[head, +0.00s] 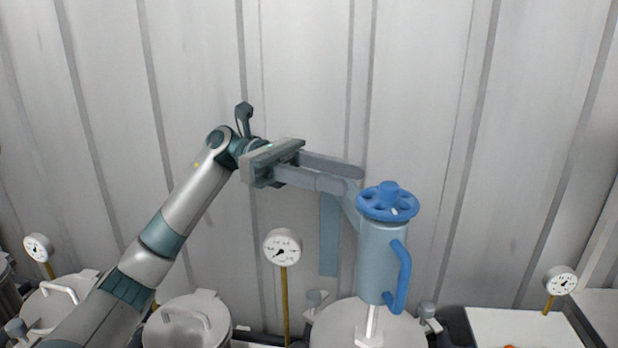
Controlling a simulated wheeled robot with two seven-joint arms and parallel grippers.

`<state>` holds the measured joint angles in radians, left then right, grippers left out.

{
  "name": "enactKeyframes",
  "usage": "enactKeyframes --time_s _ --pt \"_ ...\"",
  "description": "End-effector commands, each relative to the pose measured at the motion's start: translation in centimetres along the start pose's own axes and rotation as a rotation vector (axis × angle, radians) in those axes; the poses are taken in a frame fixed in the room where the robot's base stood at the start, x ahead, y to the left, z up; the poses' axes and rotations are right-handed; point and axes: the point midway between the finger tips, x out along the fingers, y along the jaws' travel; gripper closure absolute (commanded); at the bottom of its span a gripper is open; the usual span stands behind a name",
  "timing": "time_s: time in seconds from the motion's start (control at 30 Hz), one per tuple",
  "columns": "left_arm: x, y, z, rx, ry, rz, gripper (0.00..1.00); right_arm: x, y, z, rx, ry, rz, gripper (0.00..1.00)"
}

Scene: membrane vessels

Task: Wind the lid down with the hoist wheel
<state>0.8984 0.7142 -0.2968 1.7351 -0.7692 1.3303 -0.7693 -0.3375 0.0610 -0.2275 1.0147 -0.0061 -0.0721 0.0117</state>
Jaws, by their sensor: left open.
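The blue hoist wheel (372,212) lies flat on top of a light blue upright hoist cylinder (378,262), right of centre in the head view. A blue handle (404,275) is on the cylinder's right side. A pale rod runs from the cylinder down to the light grey lid (335,328), cut off by the bottom edge. My left gripper (353,178) is open and empty, its two fingers pointing right. Its fingertips are just up and left of the wheel and appear apart from it. My right gripper is not in view.
Dial gauges on brass stems stand at centre (282,247), far left (38,248) and right (561,281). Other lidded vessels (187,325) stand at lower left. A white panel (525,328) is at lower right. A ribbed grey wall (450,100) closes the back.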

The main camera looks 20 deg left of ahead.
Motion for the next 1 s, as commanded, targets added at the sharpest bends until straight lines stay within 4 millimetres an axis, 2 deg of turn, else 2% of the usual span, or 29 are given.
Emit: enactKeyframes --time_s 0.13,0.4,1.0 --pt "-2.3 0.0 -0.2 0.001 0.0 0.003 0.59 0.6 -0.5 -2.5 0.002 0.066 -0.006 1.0" --pt "-4.7 0.0 0.0 0.001 0.0 0.001 0.59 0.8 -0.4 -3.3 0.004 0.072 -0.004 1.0" --pt "-4.9 -0.1 0.1 0.0 0.0 0.008 0.59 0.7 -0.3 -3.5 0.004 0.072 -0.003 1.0"
